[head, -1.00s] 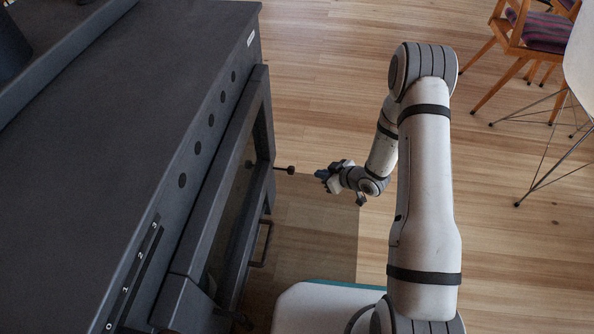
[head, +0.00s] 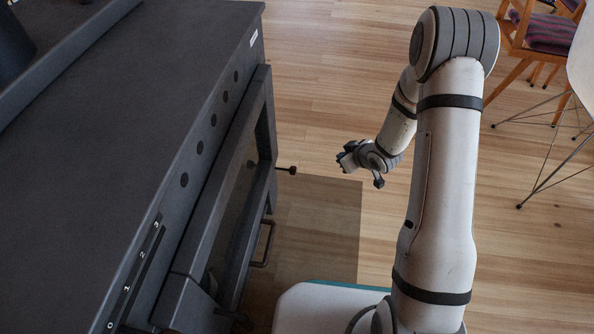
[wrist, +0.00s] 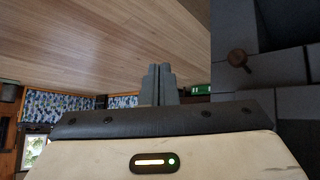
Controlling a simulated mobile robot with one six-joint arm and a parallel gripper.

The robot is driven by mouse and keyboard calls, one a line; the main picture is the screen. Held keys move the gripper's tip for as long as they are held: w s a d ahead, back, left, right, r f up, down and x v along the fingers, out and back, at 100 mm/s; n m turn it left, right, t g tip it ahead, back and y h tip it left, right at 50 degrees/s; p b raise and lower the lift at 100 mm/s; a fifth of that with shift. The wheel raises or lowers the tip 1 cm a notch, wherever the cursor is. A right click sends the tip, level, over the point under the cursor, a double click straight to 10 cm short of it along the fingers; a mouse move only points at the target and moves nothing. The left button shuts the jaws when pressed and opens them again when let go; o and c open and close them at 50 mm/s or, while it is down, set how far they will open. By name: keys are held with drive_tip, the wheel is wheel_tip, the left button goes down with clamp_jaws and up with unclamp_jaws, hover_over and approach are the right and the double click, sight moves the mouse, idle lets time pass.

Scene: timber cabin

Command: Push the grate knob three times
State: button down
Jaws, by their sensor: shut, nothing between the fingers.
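The grate knob (head: 292,170) is a small dark round knob on a thin rod. It sticks out from the side of the dark grey stove (head: 110,110). In the wrist view the knob (wrist: 237,58) looks brown and round, right of the fingers, in front of the stove's grey panels. My gripper (head: 343,158) is right of the knob in the head view, with a clear gap between them. In the wrist view its two fingers (wrist: 157,72) are together, with nothing between them.
A bar handle (head: 265,243) juts from the stove below the knob. A dark mat (head: 320,225) lies on the wooden floor beside the stove. Wooden chairs (head: 535,40) and a white wire-legged seat (head: 580,60) stand at upper right. The floor around my gripper is open.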

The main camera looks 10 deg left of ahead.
drive_tip(key=s+d+r+m+g+h, duration=0.1)
drive_tip(key=s+d+r+m+h, duration=0.2)
drive_tip(key=d+r, duration=0.35)
drive_tip(key=s+d+r+m+h, duration=0.2)
drive_tip(key=s+d+r+h, duration=0.15)
drive_tip(key=r, duration=0.65)
drive_tip(key=s+r+m+g, duration=0.2)
drive_tip(key=s+r, duration=0.3)
drive_tip(key=s, duration=0.5)
drive_tip(key=s+r+m+g+y, duration=0.1)
drive_tip(key=s+r, duration=0.4)
drive_tip(key=s, duration=0.6)
drive_tip(key=shift+s+a+m+g, duration=0.3)
drive_tip(key=shift+m+g, duration=0.5)
drive_tip(key=shift+m, duration=0.2)
drive_tip(key=shift+f, duration=0.1)
